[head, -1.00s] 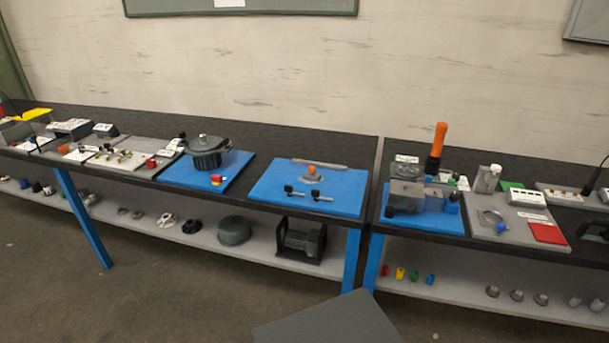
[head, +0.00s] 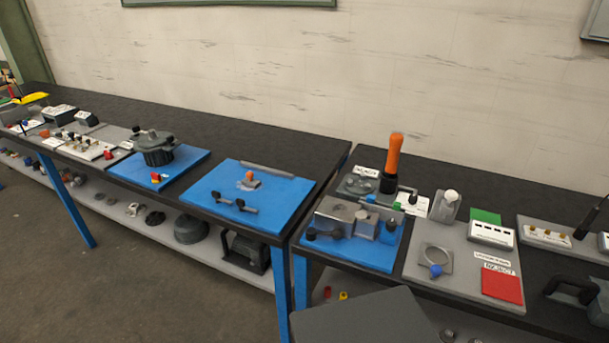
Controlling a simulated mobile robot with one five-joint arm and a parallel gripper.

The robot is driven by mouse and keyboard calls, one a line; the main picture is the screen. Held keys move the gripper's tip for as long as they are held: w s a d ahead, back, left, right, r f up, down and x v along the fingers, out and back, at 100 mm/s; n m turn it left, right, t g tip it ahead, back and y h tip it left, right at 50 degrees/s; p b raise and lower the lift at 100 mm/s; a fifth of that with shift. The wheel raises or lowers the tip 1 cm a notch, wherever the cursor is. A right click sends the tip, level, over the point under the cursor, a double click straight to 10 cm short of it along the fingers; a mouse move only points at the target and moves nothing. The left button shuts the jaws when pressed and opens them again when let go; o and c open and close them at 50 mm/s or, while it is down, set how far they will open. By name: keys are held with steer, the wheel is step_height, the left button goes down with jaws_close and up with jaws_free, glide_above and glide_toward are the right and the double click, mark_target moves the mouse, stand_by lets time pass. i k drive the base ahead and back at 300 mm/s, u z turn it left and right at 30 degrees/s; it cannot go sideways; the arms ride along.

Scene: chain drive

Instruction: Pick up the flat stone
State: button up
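I cannot pick out a flat stone for certain in the head view. A long, thin grey piece (head: 267,169) lies along the back of the blue board on the left table, but I cannot tell whether it is stone. A small grey piece (head: 250,185) with an orange knob (head: 249,176) sits near the middle of that board. My gripper is not in view.
The blue board (head: 285,205) lies near the left table's right end, with two black-knobbed pieces on it. A gap separates the two tables. The right table holds a blue board (head: 375,256), an orange-handled tool (head: 394,155) and a red square (head: 502,287). The tables' back strips are clear.

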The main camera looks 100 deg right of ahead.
mark_target(254, 184)
steer(key=k, duration=0.8)
steer(key=z, duration=1.5)
steer(key=i, duration=1.65)
steer(key=u, duration=0.1)
